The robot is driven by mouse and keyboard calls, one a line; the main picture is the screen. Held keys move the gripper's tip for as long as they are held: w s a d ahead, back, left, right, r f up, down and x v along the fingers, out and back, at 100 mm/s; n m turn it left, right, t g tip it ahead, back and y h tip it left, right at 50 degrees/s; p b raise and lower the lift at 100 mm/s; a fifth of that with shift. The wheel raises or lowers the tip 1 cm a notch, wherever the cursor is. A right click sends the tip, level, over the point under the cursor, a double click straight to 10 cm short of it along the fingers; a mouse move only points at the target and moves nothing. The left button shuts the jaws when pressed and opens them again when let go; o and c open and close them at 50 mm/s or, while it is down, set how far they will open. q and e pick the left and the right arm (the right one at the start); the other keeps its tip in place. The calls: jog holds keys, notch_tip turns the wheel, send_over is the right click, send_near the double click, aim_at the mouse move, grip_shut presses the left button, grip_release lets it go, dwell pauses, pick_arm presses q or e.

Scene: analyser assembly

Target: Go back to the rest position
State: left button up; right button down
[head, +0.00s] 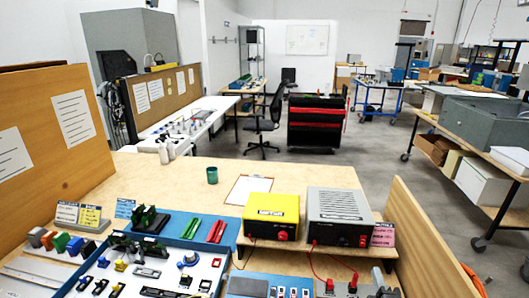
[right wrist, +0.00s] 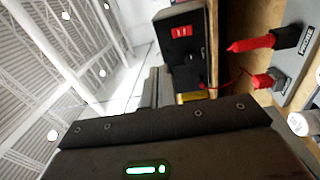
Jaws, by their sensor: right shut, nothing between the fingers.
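My right gripper (head: 383,284) shows only in part at the bottom edge of the head view, right of centre, in front of the grey power unit. In the right wrist view its dark body fills the bottom, with the closed fingers (right wrist: 152,88) pointing up the picture; nothing is held. My left gripper is not in view. The yellow unit (head: 270,214) and the grey unit (head: 340,216) stand side by side on a wooden riser. A red plug (right wrist: 248,44) with its lead shows beside the fingers in the right wrist view.
A blue tray (head: 180,231) with green and red parts and a white panel (head: 150,272) with small components lie at the left front. A wooden side panel (head: 425,240) bounds the bench at right.

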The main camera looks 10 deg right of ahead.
jog(key=s+a+f+m+g+y, duration=0.1)
jog(key=s+a+f+m+g, duration=0.1)
jog(key=s+f, duration=0.1)
jog(key=s+a+f+m+g+y, duration=0.1)
jog(key=s+a+f+m+g, duration=0.1)
jog(key=s+a, duration=0.1)
jog(key=s+a+f+m+g+y, duration=0.2)
jog(key=s+a+f+g, duration=0.1)
jog(key=shift+s+a+f, duration=0.15)
jog(key=shift+s+f, duration=0.15)
jog(key=s+a+f+m+g+y, duration=0.1)
jog(key=s+a+m+g, duration=0.25)
jog(key=s, duration=0.45)
jog(key=s+a+f+m+g, duration=0.1)
jog(key=s+a+m+g, duration=0.2)
jog(key=s, duration=0.6)
notch_tip(320, 180, down, 28)
jog(key=s+d+g, duration=0.1)
jog(key=d+g, duration=0.1)
jog(key=g, duration=0.1)
jog(key=s+d+f+b, duration=0.1)
jog(key=s+d+f, duration=0.1)
jog(key=s+f, duration=1.3)
jog(key=shift+s+d+f+g+b, duration=0.2)
jog(key=shift+s+f+g+b, duration=0.2)
jog(key=shift+s, duration=0.2)
